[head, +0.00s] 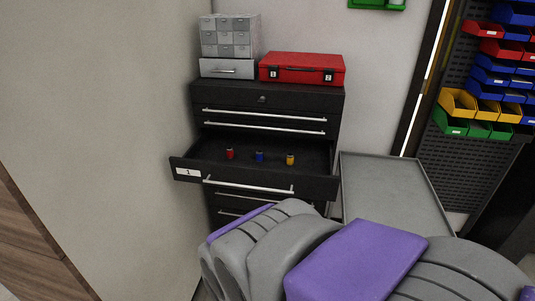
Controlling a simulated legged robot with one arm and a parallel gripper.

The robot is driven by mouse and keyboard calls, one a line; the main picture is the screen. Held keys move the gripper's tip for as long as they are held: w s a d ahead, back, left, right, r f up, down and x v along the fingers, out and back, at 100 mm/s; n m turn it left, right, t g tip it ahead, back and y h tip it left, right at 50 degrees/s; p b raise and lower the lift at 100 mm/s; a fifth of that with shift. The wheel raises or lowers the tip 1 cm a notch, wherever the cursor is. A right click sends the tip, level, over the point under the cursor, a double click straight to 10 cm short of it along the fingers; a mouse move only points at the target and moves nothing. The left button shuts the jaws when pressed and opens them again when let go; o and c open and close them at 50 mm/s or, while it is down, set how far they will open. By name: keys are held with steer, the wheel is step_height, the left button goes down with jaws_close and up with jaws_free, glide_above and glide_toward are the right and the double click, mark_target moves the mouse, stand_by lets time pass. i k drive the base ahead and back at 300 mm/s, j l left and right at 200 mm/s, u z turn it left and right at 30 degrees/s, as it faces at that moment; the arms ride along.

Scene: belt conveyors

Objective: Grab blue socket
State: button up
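The blue socket (259,156) stands in an open drawer (221,146) of the black tool cabinet (268,96). It is the middle of three small sockets in a row. A red socket (230,153) is to its left and a yellow socket (290,159) to its right, each apart from it. The drawer's front carries a white label that appears to read 1. My gripper does not show in the head view; only grey and purple parts of my arm fill the bottom, in front of the lower cabinet.
A red case (302,67) and a grey small-parts organizer (230,38) stand on the cabinet. A grey cart top (390,190) is right of the drawer. Coloured bins (490,75) hang at right. A pale wall (100,110) borders the left.

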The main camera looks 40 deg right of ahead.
mark_target(259, 153)
steer(key=i+l+z, duration=0.1)
steer(key=i+z, duration=0.2)
steer(key=i, duration=0.5)
steer(key=i+j+z, duration=0.15)
steer(key=i+z, duration=0.15)
steer(key=i, duration=0.5)
